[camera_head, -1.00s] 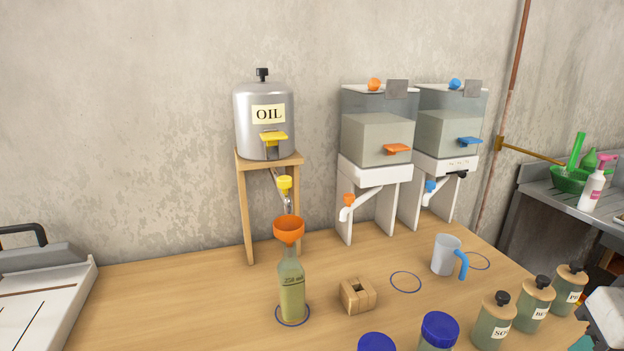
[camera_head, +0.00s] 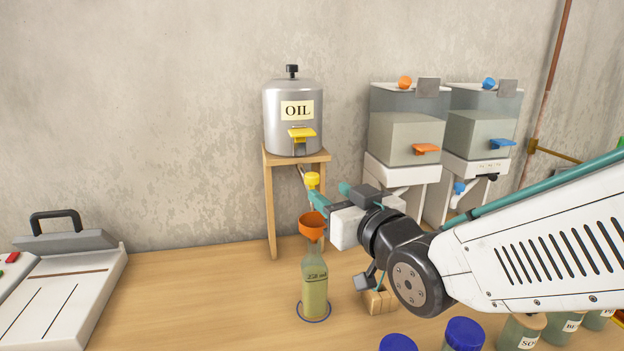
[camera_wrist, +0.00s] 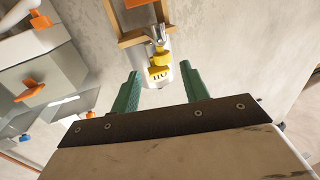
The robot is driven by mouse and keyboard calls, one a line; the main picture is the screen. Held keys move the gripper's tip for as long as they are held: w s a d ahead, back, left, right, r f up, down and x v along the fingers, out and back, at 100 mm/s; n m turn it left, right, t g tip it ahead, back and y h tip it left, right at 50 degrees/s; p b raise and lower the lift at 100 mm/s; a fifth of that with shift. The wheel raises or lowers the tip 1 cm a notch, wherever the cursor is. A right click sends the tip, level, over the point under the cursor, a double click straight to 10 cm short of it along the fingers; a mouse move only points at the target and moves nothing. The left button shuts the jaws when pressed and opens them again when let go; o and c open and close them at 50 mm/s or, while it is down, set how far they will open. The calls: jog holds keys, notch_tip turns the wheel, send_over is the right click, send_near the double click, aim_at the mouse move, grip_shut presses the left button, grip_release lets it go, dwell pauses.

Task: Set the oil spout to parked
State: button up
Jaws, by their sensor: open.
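The grey oil tank (camera_head: 292,120), labelled OIL, stands on a wooden stand (camera_head: 268,205) with a yellow lever (camera_head: 301,132) on its front. Below it is the spout's yellow knob (camera_head: 312,180); its metal tip is mostly hidden in the head view. An orange funnel (camera_head: 311,229) sits in an oil bottle (camera_head: 315,290) beneath the spout. My gripper (camera_head: 331,195) is open and empty, its teal fingers close to the knob at right. In the wrist view, the metal spout (camera_wrist: 155,33) shows beyond and between the open fingers (camera_wrist: 160,76). I cannot tell whether they touch.
Two clear dispensers with orange (camera_head: 426,148) and blue (camera_head: 502,143) levers stand at right, partly behind my arm. A wooden block (camera_head: 378,301) sits right of the bottle. Jars (camera_head: 463,333) line the front.

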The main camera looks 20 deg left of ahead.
aim_at(315, 182)
jog(key=shift+w+a, duration=0.15)
jog(key=shift+a, duration=0.3)
jog(key=x, duration=0.7)
jog(key=shift+r, duration=0.1)
jog(key=shift+c, duration=0.3)
grip_shut()
